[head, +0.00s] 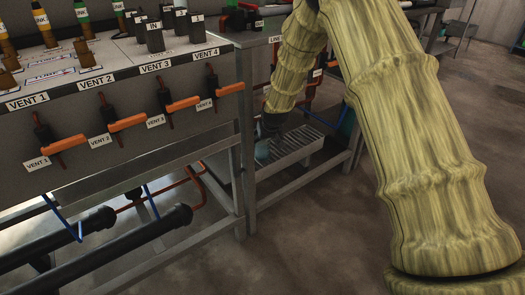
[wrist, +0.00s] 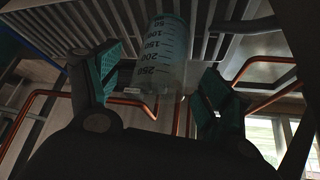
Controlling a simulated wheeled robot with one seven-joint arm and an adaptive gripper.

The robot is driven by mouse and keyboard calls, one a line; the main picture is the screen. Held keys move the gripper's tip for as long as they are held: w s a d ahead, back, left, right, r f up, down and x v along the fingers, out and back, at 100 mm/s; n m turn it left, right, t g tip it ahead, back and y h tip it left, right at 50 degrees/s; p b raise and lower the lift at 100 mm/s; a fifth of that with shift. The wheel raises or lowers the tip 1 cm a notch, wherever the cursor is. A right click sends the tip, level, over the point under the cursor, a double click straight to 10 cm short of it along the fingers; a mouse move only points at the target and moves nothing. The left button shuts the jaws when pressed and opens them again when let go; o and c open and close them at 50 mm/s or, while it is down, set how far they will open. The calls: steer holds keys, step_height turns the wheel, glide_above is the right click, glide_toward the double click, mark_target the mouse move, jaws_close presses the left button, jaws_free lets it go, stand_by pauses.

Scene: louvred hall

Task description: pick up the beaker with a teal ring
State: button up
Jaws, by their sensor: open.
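The beaker (wrist: 168,55) is clear, with dark volume marks and a pale teal band at its top end in the wrist view. It stands out against a slatted grey surface. My gripper (wrist: 160,62) is open, with one teal-padded finger on each side of the beaker. I see a gap on the left side; the right finger looks close to the beaker, and contact cannot be told. In the head view my gripper (head: 270,124) is a dark shape at the arm's end, above a slatted tray (head: 312,146). A small teal patch below it is too small to identify.
A vent bench (head: 120,110) with orange handles and labels VENT 1 to VENT 4 stands on the left. Orange pipes (wrist: 150,102) run behind the gripper in the wrist view. Open floor (head: 300,235) lies in front of the tray.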

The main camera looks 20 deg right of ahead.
steer(key=shift+b+x, duration=1.5)
steer(key=shift+x, duration=1.2)
steer(key=shift+a+r, duration=0.1)
steer(key=shift+a, duration=0.05)
steer(key=c, duration=1.3)
steer(key=shift+o, duration=0.2)
